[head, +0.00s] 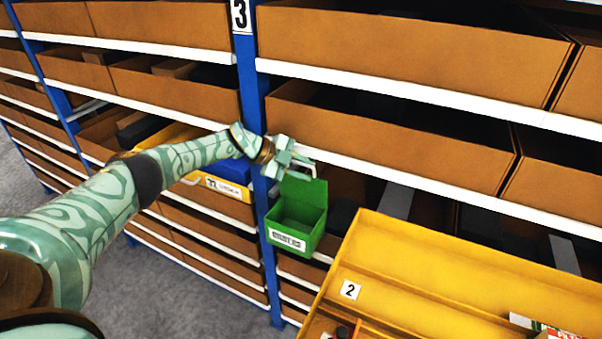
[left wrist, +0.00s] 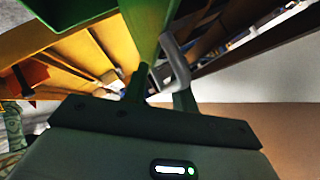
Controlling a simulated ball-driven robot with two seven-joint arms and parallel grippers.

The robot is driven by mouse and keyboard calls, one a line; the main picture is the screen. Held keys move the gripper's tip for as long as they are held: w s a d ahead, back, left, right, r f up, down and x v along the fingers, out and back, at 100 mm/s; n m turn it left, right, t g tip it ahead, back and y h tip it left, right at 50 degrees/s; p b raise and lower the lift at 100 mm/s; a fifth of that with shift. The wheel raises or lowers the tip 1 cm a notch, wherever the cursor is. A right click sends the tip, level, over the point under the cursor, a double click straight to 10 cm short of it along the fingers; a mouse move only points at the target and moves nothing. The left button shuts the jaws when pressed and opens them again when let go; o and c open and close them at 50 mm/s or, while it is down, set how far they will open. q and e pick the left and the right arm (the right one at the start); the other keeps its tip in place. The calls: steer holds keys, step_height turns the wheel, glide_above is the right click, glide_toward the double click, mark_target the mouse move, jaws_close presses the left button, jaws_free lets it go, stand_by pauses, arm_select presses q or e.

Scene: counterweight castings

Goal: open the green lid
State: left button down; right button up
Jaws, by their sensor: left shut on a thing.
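A small green box (head: 291,238) with a white label hangs at the blue shelf post. Its green lid (head: 304,193) stands raised at the back, and the inside of the box shows. My left gripper (head: 296,162) is at the lid's top edge, shut on the lid's grey handle (head: 303,168). In the left wrist view the handle (left wrist: 176,62) runs between my fingers (left wrist: 162,76), and the green lid (left wrist: 148,28) is just beyond. My right gripper is out of view.
A yellow tray (head: 375,255) marked 2 fills the lower right. A blue bin (head: 230,171) and a yellow bin (head: 216,194) sit left of the blue post (head: 263,215). Shelves with brown boxes (head: 400,140) stand behind. Open grey floor (head: 165,275) lies lower left.

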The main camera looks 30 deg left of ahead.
arm_select(q)
steer(key=shift+f, duration=0.1)
steer(key=c, duration=1.5)
jaws_free()
steer(key=shift+w, duration=0.1)
steer(key=shift+w+f, duration=0.15)
steer(key=shift+a+r, duration=0.25)
steer(key=shift+a, duration=0.05)
steer(key=b+v, duration=0.2)
steer(key=v, duration=1.3)
steer(key=shift+s+a+r, duration=0.15)
steer(key=shift+s+r, duration=0.05)
steer(key=shift+s, duration=0.05)
